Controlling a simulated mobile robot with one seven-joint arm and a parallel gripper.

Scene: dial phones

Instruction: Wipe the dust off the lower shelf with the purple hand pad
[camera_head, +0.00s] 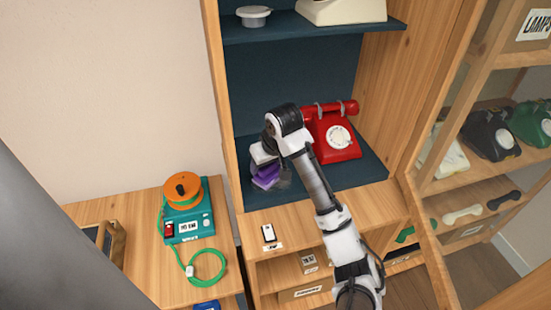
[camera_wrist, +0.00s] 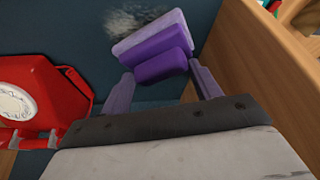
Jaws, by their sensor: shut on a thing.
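My gripper (camera_wrist: 160,90) is shut on the purple hand pad (camera_wrist: 155,45), which sits between its two fingers. In the head view the pad (camera_head: 266,177) is at the left part of the dark blue lower shelf (camera_head: 300,194), low over or on its surface; I cannot tell if it touches. A grey dust patch (camera_wrist: 135,20) shows on the shelf beside the pad in the wrist view, and a faint part of it (camera_head: 284,182) shows right of the pad in the head view. My arm hides some of the shelf.
A red dial phone (camera_head: 335,135) stands on the lower shelf to the right of my gripper. It also shows at the left of the wrist view (camera_wrist: 40,100). The wooden side wall (camera_wrist: 255,55) is close by. An upper shelf (camera_head: 300,27) holds a cream phone (camera_head: 343,10) and a grey pot (camera_head: 254,16).

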